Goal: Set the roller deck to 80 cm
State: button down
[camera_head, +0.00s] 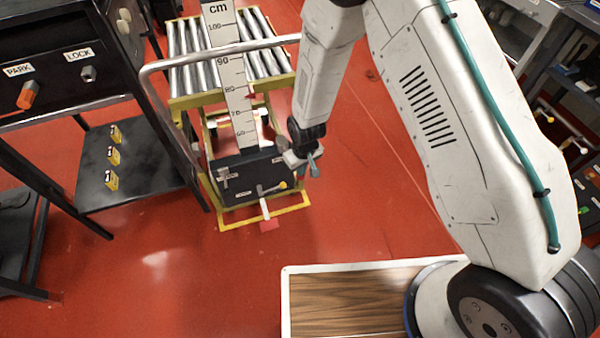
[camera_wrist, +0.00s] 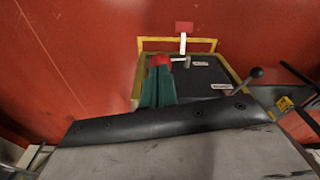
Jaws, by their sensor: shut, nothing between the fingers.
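The roller deck (camera_head: 181,50) is a yellow frame with metal rollers. An upright white cm scale (camera_head: 236,100) stands in front of it. A small red marker (camera_head: 253,97) is beside the scale, slightly below the 80 label in the picture. My gripper (camera_head: 314,168) is shut and empty, just right of the panel. In the wrist view its teal fingers (camera_wrist: 158,88) overlap a red tip beside a metal handle; I cannot tell whether they touch.
A grey push rail (camera_head: 225,47) curves across the deck's front. A black bench (camera_head: 60,60) with PARK and LOCK knobs stands left, yellow blocks (camera_head: 113,160) on its lower shelf. A wood-topped, white-rimmed surface (camera_head: 286,300) is below. Red floor is clear between.

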jog(key=shift+f, duration=0.1)
jog(key=shift+f, duration=2.1)
jog(key=s, duration=0.1)
jog(key=s+d+r, duration=0.1)
jog(key=shift+s+d, duration=0.25)
jog(key=shift+s, duration=0.05)
notch_tip(320, 180, up, 8)
jog(key=shift+s+d+f, duration=0.15)
jog(key=shift+s+d, duration=0.05)
jog(key=shift+s, duration=0.15)
